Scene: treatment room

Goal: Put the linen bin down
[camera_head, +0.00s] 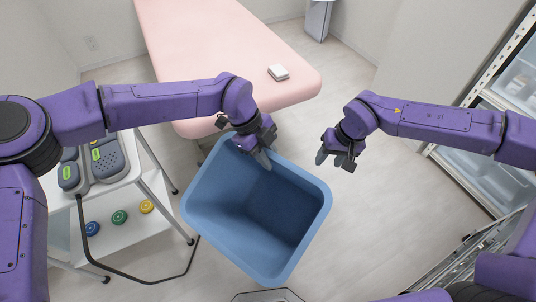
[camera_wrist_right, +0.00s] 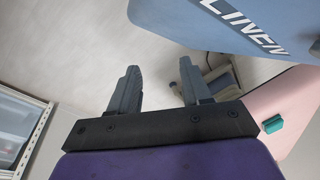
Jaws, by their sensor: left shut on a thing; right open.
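The blue linen bin (camera_head: 215,205) is in the middle of the head view, empty inside and slightly tilted. Its side with the white lettering LINEN (camera_wrist_right: 235,22) shows at the top of the right wrist view. My left gripper (camera_head: 262,155) is shut on the bin's far rim. My right gripper (camera_head: 335,155) is to the right of the bin, apart from it. In the right wrist view its two fingers (camera_wrist_right: 160,90) are spread with nothing between them. Whether the bin's base touches the floor is hidden.
A white trolley (camera_head: 70,230) with handsets and coloured discs is at the left. Shelving (camera_head: 500,90) is at the right. Pale floor (camera_head: 380,220) is clear right of the bin.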

